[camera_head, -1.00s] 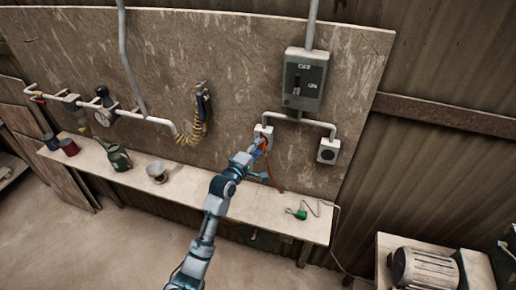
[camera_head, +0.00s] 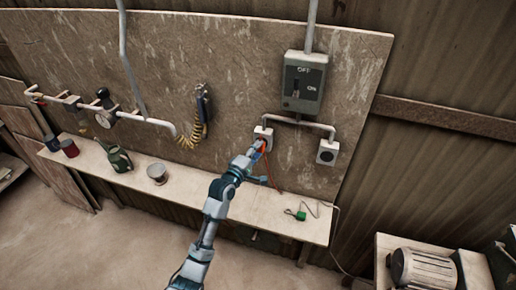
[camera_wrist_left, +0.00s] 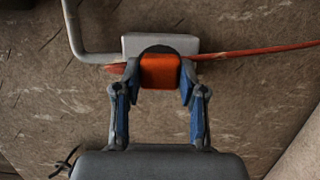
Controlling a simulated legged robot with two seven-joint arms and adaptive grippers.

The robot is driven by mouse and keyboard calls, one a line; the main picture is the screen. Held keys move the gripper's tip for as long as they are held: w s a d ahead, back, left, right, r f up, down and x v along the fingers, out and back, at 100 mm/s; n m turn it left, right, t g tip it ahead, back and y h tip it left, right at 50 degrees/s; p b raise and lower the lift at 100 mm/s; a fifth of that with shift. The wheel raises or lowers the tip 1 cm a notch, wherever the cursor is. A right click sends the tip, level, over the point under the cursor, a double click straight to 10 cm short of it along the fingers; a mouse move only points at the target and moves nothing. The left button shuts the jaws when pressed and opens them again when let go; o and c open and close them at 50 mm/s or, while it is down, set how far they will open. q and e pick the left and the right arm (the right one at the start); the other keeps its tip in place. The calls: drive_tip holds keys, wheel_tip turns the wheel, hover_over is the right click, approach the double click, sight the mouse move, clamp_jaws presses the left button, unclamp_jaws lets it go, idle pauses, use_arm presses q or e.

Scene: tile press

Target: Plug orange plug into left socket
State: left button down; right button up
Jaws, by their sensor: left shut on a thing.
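The orange plug (camera_wrist_left: 160,71) is between the blue-padded fingers of my left gripper (camera_wrist_left: 160,85), which is shut on it. In the wrist view the plug lies right in front of the left socket (camera_wrist_left: 178,43), a pale box on the board, overlapping its lower edge. A dark round part shows between plug and box; I cannot tell how deep the plug sits. In the head view the left socket (camera_head: 263,132) is just above the gripper (camera_head: 257,149), which mostly hides the plug. The orange cable (camera_wrist_left: 265,51) runs off to the right in the wrist view. My right gripper is not in view.
The right socket (camera_head: 327,152) is free on the board. A switch box (camera_head: 304,82) is above the sockets, joined by pipes.

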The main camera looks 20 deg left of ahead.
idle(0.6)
use_arm(q)
drive_tip(key=shift+p, duration=0.45)
drive_tip(key=shift+p, duration=0.35)
drive_tip(key=shift+w, duration=0.35)
idle(1.0)
idle(0.3)
drive_tip(key=shift+s+p, duration=0.4)
drive_tip(key=shift+p, duration=0.05)
idle(0.4)
drive_tip(key=shift+p, duration=0.3)
